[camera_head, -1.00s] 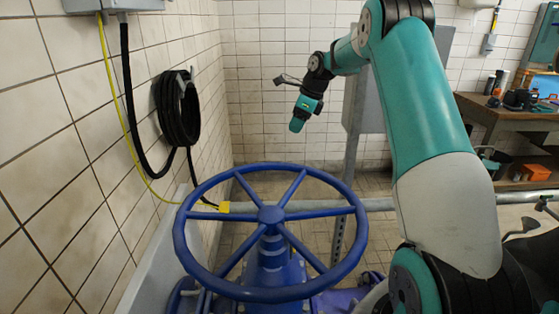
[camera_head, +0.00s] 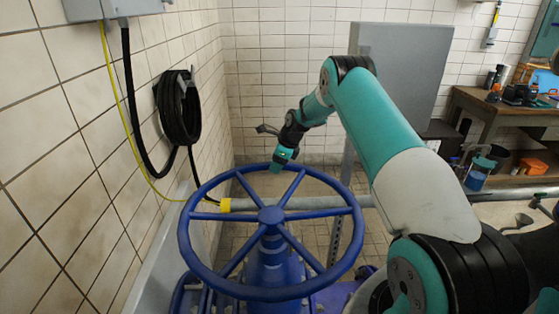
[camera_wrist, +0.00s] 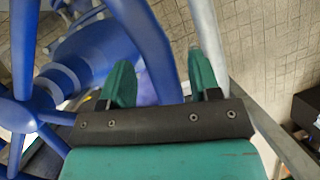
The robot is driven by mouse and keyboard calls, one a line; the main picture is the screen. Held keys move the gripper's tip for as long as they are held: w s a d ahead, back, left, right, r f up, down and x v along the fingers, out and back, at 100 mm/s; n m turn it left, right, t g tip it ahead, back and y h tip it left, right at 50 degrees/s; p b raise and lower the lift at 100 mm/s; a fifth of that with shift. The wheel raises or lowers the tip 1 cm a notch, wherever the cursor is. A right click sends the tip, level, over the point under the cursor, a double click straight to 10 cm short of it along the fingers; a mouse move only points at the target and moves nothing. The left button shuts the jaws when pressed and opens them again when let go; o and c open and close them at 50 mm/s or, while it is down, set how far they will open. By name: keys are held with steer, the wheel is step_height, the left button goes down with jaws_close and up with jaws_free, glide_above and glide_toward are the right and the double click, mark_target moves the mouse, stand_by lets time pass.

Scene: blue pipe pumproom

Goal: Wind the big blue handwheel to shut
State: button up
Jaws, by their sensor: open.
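The big blue handwheel (camera_head: 270,214) stands level at lower centre in the head view, its spokes meeting at a round hub. My gripper (camera_head: 278,168) points down at the far side of the rim, overlapping it in the picture. In the wrist view the two green fingers of my gripper (camera_wrist: 160,58) are spread apart. The blue rim of the handwheel (camera_wrist: 153,45) shows between them, with the hub at the left edge. I cannot tell whether the fingers touch the rim or how far down they reach around it.
A grey horizontal pipe (camera_head: 400,200) with a yellow end runs behind the wheel. A tiled wall with a coiled black hose (camera_head: 178,110) is on the left. A grey upright panel (camera_head: 405,75) stands behind my arm. A wooden bench (camera_head: 490,112) is at far right.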

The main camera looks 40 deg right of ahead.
steer(key=shift+w+f, duration=0.1)
steer(key=shift+f, duration=0.15)
steer(key=shift+r, duration=0.1)
jaws_close()
